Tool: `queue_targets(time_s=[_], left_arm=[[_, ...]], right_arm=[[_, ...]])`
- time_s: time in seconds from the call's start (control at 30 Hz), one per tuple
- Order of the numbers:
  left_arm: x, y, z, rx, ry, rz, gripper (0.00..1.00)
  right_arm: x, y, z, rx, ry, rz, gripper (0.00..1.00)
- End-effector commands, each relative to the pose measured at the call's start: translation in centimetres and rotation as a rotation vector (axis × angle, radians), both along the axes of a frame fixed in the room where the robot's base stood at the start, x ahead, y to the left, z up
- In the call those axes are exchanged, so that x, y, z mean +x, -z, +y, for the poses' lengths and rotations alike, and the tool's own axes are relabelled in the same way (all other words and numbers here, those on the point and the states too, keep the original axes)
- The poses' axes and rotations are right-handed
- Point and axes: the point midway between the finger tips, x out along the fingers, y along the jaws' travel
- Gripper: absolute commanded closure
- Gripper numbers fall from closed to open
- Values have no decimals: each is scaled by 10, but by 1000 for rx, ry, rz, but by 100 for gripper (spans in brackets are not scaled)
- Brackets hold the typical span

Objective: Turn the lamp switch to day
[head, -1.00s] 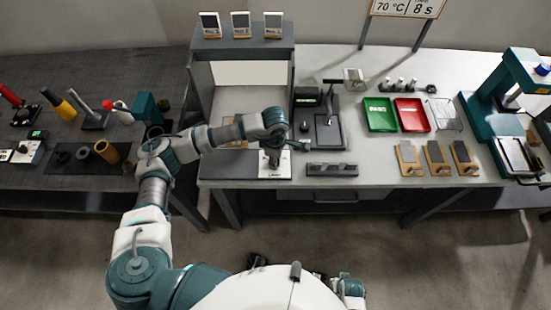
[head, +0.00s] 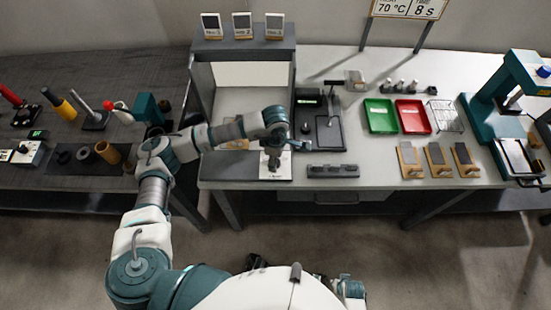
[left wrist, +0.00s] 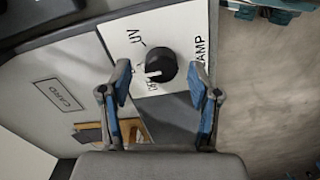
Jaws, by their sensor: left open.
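The lamp switch is a round black knob (left wrist: 161,64) on a white panel (left wrist: 177,25) in the left wrist view. The panel reads "LAMP" on the right and "UV" at the upper left of the knob. A third label below the knob is too small to read surely. The knob's white mark points down-left, towards that label. My left gripper (left wrist: 160,72) is open, with one finger to each side of the knob in the picture; contact cannot be told. In the head view, my left gripper (head: 276,158) is over the white panel (head: 285,176). My right gripper is not in view.
The grey booth (head: 202,85) with several small cards on top stands behind the panel. A dark grey block (head: 333,171) lies right of it. Green (head: 380,116) and red (head: 412,117) trays stand farther right.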

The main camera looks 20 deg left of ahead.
Motion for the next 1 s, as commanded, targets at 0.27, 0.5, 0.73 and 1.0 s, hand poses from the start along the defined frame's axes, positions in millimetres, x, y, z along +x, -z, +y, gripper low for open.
queue_targets(time_s=[0.27,0.5,0.73,1.0], left_arm=[[2,-61,1,0,0,-6,38],[2,-100,1,0,-1,-2,38],[2,-109,1,1,-1,0,38],[2,-109,1,1,-1,0,38]], right_arm=[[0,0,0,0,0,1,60],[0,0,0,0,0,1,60],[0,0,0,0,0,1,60],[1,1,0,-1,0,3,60]])
